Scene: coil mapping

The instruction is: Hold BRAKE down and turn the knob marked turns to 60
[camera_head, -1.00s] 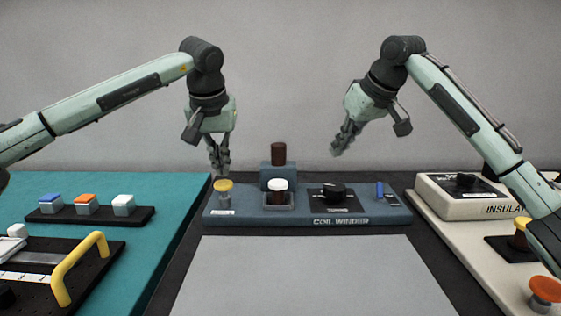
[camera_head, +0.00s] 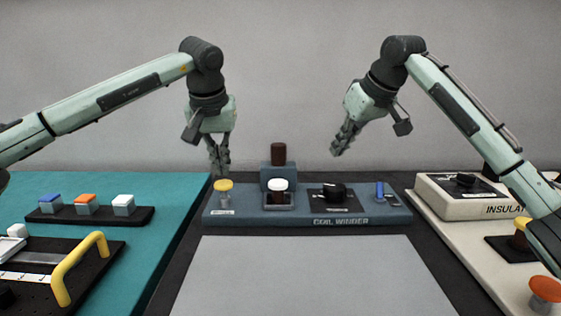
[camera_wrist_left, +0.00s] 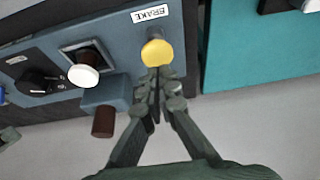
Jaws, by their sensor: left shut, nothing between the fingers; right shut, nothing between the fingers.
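The coil winder panel (camera_head: 240,216) is a blue-grey box in the middle. At its left end is the yellow BRAKE button (camera_head: 224,186); it also shows in the left wrist view (camera_wrist_left: 157,53) beside its BRAKE label. A black knob (camera_head: 334,191) sits right of centre on a dark plate; its markings are too small to read. My left gripper (camera_head: 220,172) is shut and empty, pointing down just above and behind the yellow button. In the left wrist view its fingertips (camera_wrist_left: 158,80) lie close to the button; contact cannot be told. My right gripper (camera_head: 337,150) is shut and empty, above and behind the knob.
A teal board (camera_head: 150,225) with a yellow handle (camera_head: 78,268) lies left. A cream INSULA-marked unit (camera_head: 470,208) stands right. A bare grey sheet (camera_head: 310,275) lies in front.

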